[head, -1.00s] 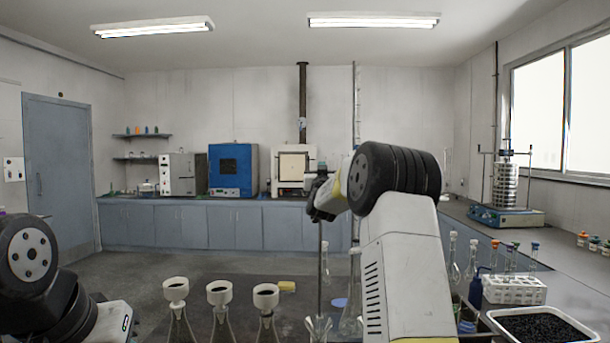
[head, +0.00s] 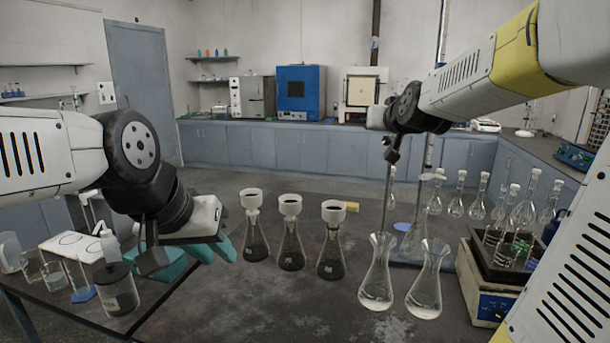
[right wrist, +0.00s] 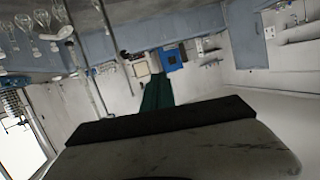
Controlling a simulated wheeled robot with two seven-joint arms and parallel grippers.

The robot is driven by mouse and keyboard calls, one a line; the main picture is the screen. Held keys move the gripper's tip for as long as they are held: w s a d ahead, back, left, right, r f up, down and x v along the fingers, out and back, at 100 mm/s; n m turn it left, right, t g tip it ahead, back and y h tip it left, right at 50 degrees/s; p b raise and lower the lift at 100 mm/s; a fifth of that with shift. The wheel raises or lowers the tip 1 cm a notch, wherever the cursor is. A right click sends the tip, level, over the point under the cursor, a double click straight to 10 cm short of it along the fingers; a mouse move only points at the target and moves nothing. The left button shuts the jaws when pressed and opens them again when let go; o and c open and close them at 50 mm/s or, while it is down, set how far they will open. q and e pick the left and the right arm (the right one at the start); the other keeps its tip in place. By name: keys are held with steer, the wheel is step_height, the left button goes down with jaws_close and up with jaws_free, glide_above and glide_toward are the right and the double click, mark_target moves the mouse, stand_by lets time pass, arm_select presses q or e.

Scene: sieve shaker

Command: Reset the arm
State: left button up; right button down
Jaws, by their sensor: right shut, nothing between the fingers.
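My left arm comes in from the left in the head view. Its gripper (head: 195,262), with teal fingers, hangs over the area between the side table and the flasks with white funnels. The fingers look apart, with nothing seen between them. My right arm reaches in from the upper right, its dark wrist joint above the middle of the bench; its fingers cannot be made out in that view. In the right wrist view my right gripper (right wrist: 158,96) is shut, its teal fingers together and empty, with the room tilted behind it.
Several flasks with white funnels (head: 290,235) stand mid-bench. Clear conical flasks (head: 377,280) stand right of them, below my right wrist. A dark-topped device (head: 490,285) holding glassware is at the right. A side table with a dark jar (head: 117,290) and beakers is at the left.

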steer(key=s+a+f+g, duration=0.1)
steer(key=s+f, duration=0.4)
steer(key=s, duration=0.5)
steer(key=s+a+f+g+y, duration=0.1)
steer(key=s+f+g, duration=0.3)
steer(key=s, duration=0.5)
steer(key=s+a+f+g, duration=0.2)
steer(key=s+f, duration=0.4)
steer(key=s, duration=0.4)
steer(key=shift+s+f+n+g, duration=0.15)
steer(key=shift+s+n+g, duration=0.25)
steer(key=shift+g, duration=0.3)
steer(key=shift+w+a, duration=0.1)
